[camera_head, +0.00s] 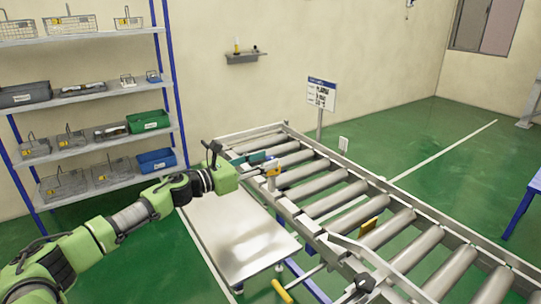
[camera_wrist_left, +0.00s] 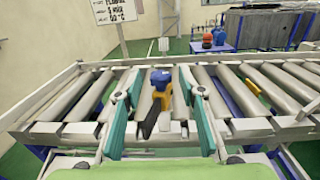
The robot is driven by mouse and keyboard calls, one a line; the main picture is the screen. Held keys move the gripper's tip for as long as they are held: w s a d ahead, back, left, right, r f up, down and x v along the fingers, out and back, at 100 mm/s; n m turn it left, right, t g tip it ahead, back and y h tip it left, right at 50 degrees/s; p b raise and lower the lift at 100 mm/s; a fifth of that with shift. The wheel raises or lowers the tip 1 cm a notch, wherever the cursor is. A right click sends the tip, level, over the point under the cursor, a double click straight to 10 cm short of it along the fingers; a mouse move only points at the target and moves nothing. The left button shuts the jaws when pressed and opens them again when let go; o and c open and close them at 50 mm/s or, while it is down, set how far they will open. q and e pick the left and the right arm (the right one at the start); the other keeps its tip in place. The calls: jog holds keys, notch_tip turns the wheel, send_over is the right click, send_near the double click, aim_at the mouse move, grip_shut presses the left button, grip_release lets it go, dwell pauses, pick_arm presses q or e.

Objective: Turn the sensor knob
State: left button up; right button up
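A small sensor with a yellow body (camera_wrist_left: 166,96), a blue top (camera_wrist_left: 161,76) and a dark bar (camera_wrist_left: 151,121) stands at the near rail of the roller conveyor. I cannot tell which part is the knob. In the head view the yellow sensor (camera_head: 272,169) shows small at the conveyor's left edge. My left gripper (camera_wrist_left: 159,82) is open, its two teal fingers on either side of the sensor, with visible gaps in the wrist view. In the head view the left gripper (camera_head: 258,163) reaches over the rail at the sensor. My right gripper is not in view.
The roller conveyor (camera_head: 345,191) runs diagonally to the lower right. A bare metal plate (camera_head: 235,240) lies beside it, below my left arm. A yellow-handled lever (camera_head: 283,291) sticks out nearby. A shelf rack (camera_head: 90,141) with baskets and bins stands at the left.

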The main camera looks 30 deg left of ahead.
pick_arm(q)
jog(key=shift+p+x, duration=0.4)
jog(key=shift+x, duration=0.95)
grip_shut()
jog(key=shift+r+n+t+y+p, duration=0.15)
jog(key=shift+n+t+y+p, duration=0.35)
jog(key=shift+n+y+p, duration=1.05)
jog(key=shift+y, duration=0.85)
grip_release()
